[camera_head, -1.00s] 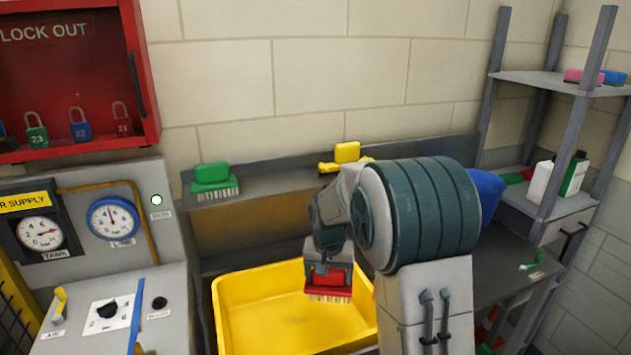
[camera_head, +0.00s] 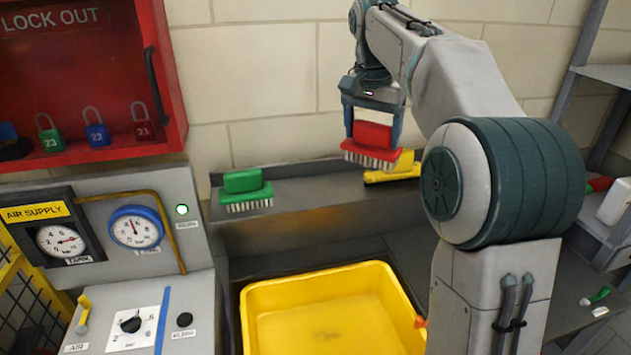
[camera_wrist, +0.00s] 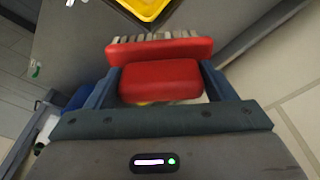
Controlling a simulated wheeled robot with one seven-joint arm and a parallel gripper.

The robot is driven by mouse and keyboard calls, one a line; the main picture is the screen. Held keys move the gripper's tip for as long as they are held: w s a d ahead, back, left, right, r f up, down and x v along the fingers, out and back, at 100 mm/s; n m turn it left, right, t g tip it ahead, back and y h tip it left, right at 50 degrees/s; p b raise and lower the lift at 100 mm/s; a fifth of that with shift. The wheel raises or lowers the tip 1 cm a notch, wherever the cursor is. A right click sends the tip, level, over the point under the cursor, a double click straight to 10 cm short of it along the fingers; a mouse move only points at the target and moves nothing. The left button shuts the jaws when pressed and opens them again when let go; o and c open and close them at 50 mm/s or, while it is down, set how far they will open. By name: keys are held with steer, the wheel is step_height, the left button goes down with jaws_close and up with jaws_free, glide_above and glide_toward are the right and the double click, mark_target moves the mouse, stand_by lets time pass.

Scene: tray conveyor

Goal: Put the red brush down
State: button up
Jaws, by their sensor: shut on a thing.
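My gripper (camera_head: 373,118) is shut on the red brush (camera_head: 372,136). The brush is held with its pale bristles pointing down, above the grey ledge along the wall and in front of the tiled wall. In the wrist view, the red brush (camera_wrist: 160,80) sits between the two blue fingers, its bristles at the far side. A green brush (camera_head: 246,190) rests bristles down on the ledge (camera_head: 310,188) to the left.
A yellow tub (camera_head: 330,275) stands below the ledge. The ledge is bare between the green and yellow brushes. A red lockout cabinet (camera_head: 172,85) and air supply panel (camera_head: 130,190) are at left. A grey shelf rack (camera_head: 600,75) is at right.

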steer(key=shift+w+a, duration=0.2)
steer(key=shift+a, duration=0.05)
steer(key=shift+w+a+f+p, duration=0.55)
steer(key=shift+a+f, duration=1.2)
steer(key=shift+f, duration=0.05)
steer(key=shift+w+a+f+p, duration=0.5)
steer(key=shift+w+a+f, duration=0.1)
steer(key=shift+a+f, duration=1.2)
steer(key=shift+w+a+f+p, duration=0.55)
steer(key=shift+a+f, duration=1.2)
steer(key=o, duration=0.9)
steer(key=shift+f, duration=0.15)
steer(key=shift+o, duration=0.2)
